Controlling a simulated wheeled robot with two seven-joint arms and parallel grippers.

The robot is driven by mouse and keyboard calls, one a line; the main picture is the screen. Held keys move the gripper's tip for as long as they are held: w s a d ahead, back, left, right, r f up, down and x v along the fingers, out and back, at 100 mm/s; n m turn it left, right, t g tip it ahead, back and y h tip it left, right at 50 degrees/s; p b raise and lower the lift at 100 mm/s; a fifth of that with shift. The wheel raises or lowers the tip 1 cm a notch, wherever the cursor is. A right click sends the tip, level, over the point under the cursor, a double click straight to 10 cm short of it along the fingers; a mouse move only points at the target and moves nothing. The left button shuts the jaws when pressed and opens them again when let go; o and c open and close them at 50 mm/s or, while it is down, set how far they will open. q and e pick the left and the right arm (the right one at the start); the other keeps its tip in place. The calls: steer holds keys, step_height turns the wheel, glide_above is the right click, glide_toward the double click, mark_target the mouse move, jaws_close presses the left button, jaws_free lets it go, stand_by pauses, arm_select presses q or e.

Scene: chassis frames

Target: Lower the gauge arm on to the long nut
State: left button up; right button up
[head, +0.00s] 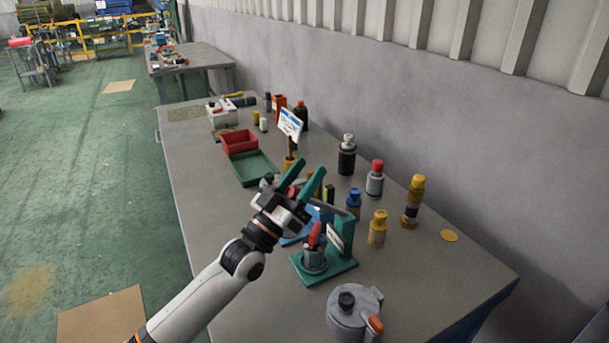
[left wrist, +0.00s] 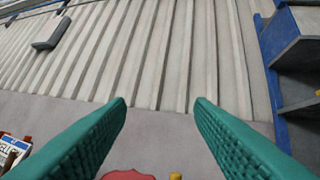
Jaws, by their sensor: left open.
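A green gauge stand (head: 338,268) sits on the near half of the table, with a teal upright post (head: 348,229) at its right. A grey metal piece (head: 314,260), seemingly the long nut, stands on its base. A red pointed part (head: 314,236) rises above the nut; I cannot tell whether it belongs to the gauge arm. A dark bar (head: 330,207) beside the post may be the raised arm, partly hidden by my gripper. My left gripper (head: 314,166) is open and empty, above and behind the stand. Its spread fingers also show in the left wrist view (left wrist: 160,101).
A grey canister (head: 346,318) stands in front of the stand. Bottles, including a yellow one (head: 377,229) and a blue one (head: 353,201), stand to its right. A red bin (head: 239,141) and green tray (head: 254,168) lie behind. The table's left front is clear.

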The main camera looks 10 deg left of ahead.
arm_select(q)
steer(key=b+v, duration=0.3)
steer(key=v, duration=0.9)
